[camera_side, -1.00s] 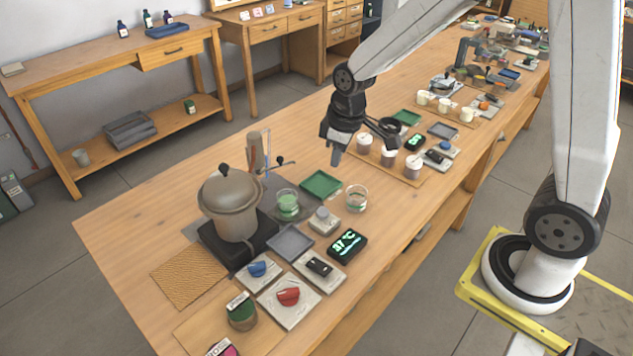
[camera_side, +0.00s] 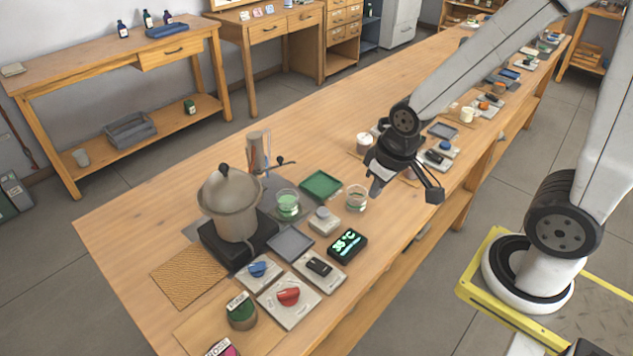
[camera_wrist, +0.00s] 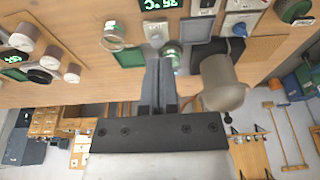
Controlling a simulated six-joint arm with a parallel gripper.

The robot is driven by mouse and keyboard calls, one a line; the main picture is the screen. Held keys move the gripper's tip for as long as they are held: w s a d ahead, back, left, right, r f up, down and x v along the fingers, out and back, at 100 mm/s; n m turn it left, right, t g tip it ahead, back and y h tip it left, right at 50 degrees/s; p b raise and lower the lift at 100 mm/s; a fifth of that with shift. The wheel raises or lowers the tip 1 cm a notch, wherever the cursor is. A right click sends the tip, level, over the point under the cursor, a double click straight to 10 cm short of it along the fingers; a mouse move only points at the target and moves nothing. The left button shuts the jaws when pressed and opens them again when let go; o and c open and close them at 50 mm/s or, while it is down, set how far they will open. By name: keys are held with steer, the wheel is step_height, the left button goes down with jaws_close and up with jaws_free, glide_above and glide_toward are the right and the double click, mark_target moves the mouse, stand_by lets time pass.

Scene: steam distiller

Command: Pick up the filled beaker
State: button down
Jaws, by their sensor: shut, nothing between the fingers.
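A glass beaker of green liquid (camera_side: 288,205) stands upright on the dark mat, right of the pot. A second glass beaker (camera_side: 356,198) with pale contents stands to its right on the wood. My gripper (camera_side: 375,191) is shut and empty. Its tips are close to the second beaker in the side view, above its right side; I cannot tell the exact height gap. In the wrist view my shut fingers (camera_wrist: 160,65) point toward the work area, and the green beaker (camera_wrist: 173,52) shows beside their tips, partly hidden.
A lidded pot (camera_side: 229,205) sits on a black burner (camera_side: 238,246). A green tray (camera_side: 321,184), a grey button block (camera_side: 324,222) and a temperature display (camera_side: 347,245) surround the beakers. White cups (camera_side: 364,143) stand behind my gripper. Bare wood lies behind the pot.

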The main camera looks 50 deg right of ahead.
stand_by(0.4)
jaws_free()
steer(key=shift+w, duration=0.15)
steer(key=m+t+y, duration=0.2)
steer(key=m+y, duration=1)
steer(key=m, duration=0.9)
glide_toward(288, 204)
steer(key=shift+w+a+f, duration=0.35)
steer(key=shift+w, duration=0.15)
steer(key=shift+w+a+f, duration=0.3)
steer(key=shift+w+f, duration=0.05)
steer(key=shift+w, duration=0.15)
steer(key=shift+w+d+f+m+t+y, duration=0.2)
steer(key=shift+w+d+m+t+y, duration=0.15)
steer(key=shift+m, duration=0.25)
steer(key=shift+w+a, duration=0.1)
steer(key=shift+a, duration=0.05)
